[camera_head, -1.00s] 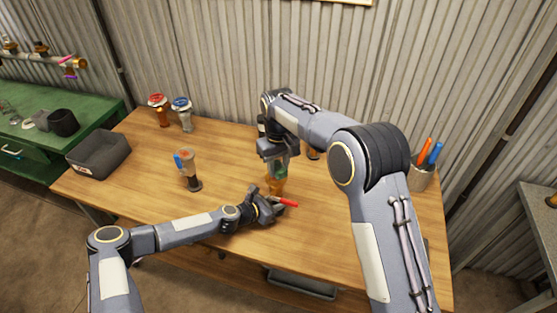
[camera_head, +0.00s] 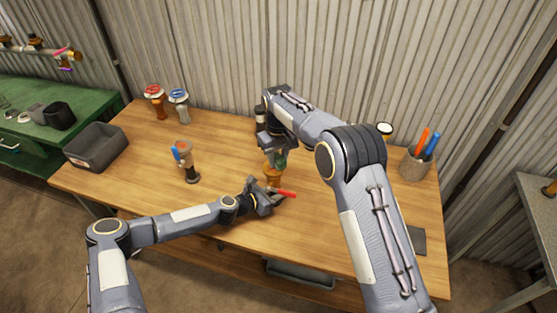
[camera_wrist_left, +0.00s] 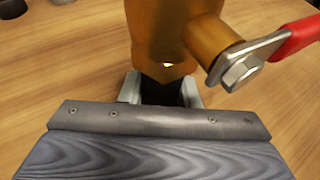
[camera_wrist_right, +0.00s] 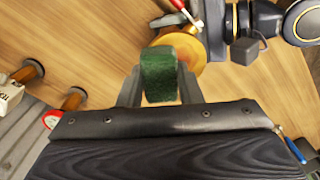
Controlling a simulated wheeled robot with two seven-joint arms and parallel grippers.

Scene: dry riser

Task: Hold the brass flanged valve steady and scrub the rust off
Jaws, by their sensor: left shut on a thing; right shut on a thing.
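The brass flanged valve (camera_head: 272,175) stands on the wooden bench, with a red lever (camera_head: 284,192) pointing right. My left gripper (camera_head: 268,199) is shut on the valve's lower body; the left wrist view shows the brass body (camera_wrist_left: 165,40) between its fingers (camera_wrist_left: 163,90). My right gripper (camera_head: 274,153) is above the valve, shut on a green scrub pad (camera_wrist_right: 160,75). In the right wrist view the pad overlaps the round brass flange (camera_wrist_right: 193,50); whether they touch is unclear.
Another valve-like fitting with a blue handle (camera_head: 184,160) stands left of the valve. A red-topped (camera_head: 154,97) and a blue-topped (camera_head: 179,102) fitting stand at the back left. A grey bin (camera_head: 97,147) is at the left edge, a pen cup (camera_head: 415,163) at the right. The front-left bench is clear.

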